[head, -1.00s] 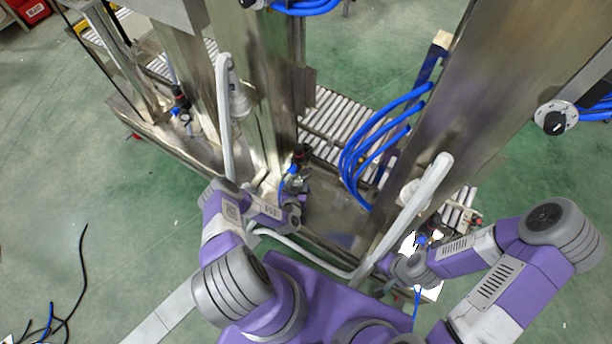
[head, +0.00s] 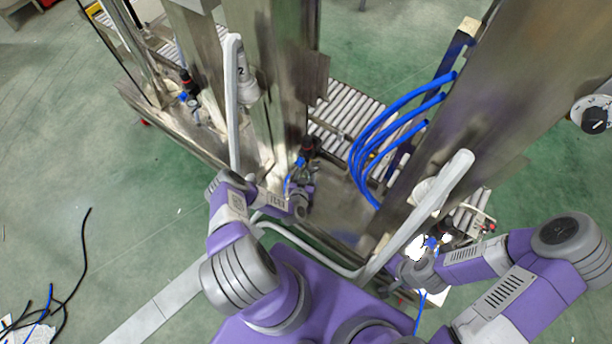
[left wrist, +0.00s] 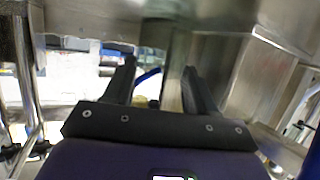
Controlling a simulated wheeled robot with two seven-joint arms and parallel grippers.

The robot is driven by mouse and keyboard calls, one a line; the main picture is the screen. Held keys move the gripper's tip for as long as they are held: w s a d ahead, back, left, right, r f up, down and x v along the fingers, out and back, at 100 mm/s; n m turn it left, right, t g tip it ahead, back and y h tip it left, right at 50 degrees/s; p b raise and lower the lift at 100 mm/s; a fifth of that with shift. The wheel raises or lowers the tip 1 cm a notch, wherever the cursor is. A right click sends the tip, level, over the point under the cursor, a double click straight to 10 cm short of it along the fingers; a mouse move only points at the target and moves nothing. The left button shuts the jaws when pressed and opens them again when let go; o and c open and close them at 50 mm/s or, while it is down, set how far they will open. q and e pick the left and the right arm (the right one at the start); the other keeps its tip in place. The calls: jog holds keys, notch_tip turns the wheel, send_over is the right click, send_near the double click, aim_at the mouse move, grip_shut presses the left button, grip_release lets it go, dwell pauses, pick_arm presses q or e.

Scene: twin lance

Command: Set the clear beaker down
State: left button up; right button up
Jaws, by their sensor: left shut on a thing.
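My left gripper (head: 302,188) is low against the steel machine in the head view, where its fingertips are hard to make out. In the left wrist view, the two dark fingers of my left gripper (left wrist: 160,82) stand apart with a narrow gap, shut on a see-through thing that fits the clear beaker. The beaker's outline cannot be clearly made out against the metal behind. My right gripper (head: 430,250) is at the lower right by the machine's edge, and its fingers are too small and hidden to read.
Steel columns (head: 275,80) and white bent tubes (head: 234,100) stand close in front of me. A roller conveyor (head: 345,110) runs behind them, with blue hoses (head: 385,125) at its right. Black cables (head: 82,260) lie on the open green floor at left.

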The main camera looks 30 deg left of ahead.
pick_arm(q)
jog(key=o, duration=0.8)
jog(key=shift+f, duration=0.1)
jog(key=shift+o, duration=0.2)
jog(key=shift+r, duration=0.3)
jog(key=p+v, duration=0.5)
jog(key=v, duration=0.6)
jog(key=d+r+m+g+h, duration=0.2)
jog(key=d+r+g+h, duration=0.4)
jog(key=d, duration=0.4)
jog(key=s+d+r+g+h, duration=0.1)
jog(key=s+d+r+g, duration=0.2)
jog(key=s+r, duration=0.2)
jog(key=s+d+r+n+g+h, duration=0.1)
jog(key=s+d+r+g, duration=0.3)
jog(key=s+r, duration=0.2)
jog(key=shift+s+d+h, duration=0.25)
jog(key=shift+s+h, duration=0.05)
jog(key=shift+s, duration=0.25)
